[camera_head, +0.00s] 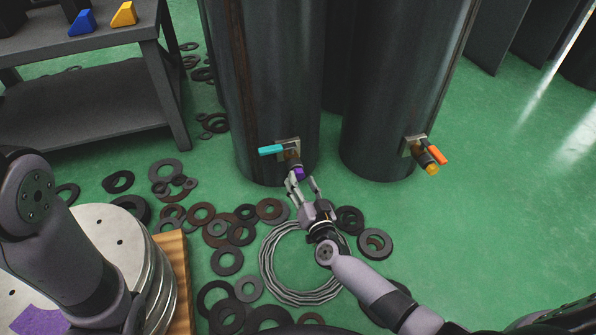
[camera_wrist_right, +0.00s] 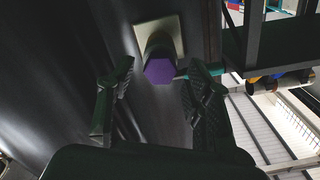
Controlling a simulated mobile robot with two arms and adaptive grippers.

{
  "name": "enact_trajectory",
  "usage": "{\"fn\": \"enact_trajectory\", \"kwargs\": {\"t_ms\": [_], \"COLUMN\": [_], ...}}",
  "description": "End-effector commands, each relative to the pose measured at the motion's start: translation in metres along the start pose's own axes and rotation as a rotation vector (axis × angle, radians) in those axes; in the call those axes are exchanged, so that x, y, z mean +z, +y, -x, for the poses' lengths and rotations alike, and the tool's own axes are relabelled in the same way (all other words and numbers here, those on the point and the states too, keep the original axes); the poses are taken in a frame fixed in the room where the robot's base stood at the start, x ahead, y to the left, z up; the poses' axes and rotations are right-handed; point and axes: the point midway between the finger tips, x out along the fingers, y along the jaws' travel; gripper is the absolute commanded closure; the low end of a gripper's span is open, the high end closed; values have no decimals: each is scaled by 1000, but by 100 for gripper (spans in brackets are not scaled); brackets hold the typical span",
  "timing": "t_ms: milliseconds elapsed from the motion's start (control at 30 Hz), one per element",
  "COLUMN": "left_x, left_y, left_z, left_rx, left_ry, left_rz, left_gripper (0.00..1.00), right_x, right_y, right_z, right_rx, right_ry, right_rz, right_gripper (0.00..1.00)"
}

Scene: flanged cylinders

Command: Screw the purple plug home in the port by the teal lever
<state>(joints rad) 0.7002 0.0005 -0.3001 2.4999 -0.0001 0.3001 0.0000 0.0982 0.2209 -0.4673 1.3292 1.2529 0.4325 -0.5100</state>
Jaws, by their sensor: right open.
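The purple plug (camera_head: 299,174) sits at the mouth of the dark port (camera_head: 294,164) by the teal lever (camera_head: 270,150), low on the left dark cylinder. In the right wrist view the purple plug (camera_wrist_right: 160,70) shows its hexagonal end toward me, in front of a pale mounting plate (camera_wrist_right: 147,33). How deep it is seated I cannot tell. My right gripper (camera_head: 302,184) is open, its fingers apart on either side of the plug's end; the fingers also show in the right wrist view (camera_wrist_right: 160,90). I cannot see contact. My left gripper is out of view.
An orange lever (camera_head: 437,154) with a yellow plug (camera_head: 432,169) is on the right cylinder (camera_head: 390,100). Dark flange rings (camera_head: 226,261) and a wire coil (camera_head: 268,265) lie on the green floor. A grey table (camera_head: 90,120) holds blue (camera_head: 82,22) and yellow (camera_head: 124,14) blocks.

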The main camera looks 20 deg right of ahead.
Motion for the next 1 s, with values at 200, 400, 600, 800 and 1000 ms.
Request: {"fn": "enact_trajectory", "kwargs": {"t_ms": [200,400,600,800,1000], "left_x": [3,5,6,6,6], "left_y": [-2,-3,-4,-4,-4], "left_z": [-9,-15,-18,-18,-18], "left_rx": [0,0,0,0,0], "left_ry": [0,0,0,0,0], "left_rz": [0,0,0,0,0], "left_gripper": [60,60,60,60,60], "right_x": [-2,-2,-1,-1,-1], "right_y": [-1,-1,0,0,0], "right_z": [19,35,45,46,46], "right_rx": [0,0,0,-1,-1], "right_ry": [0,0,1,2,2], "right_rz": [-1,-1,-2,-2,-2], "right_gripper": [53,53,53,53,53]}}
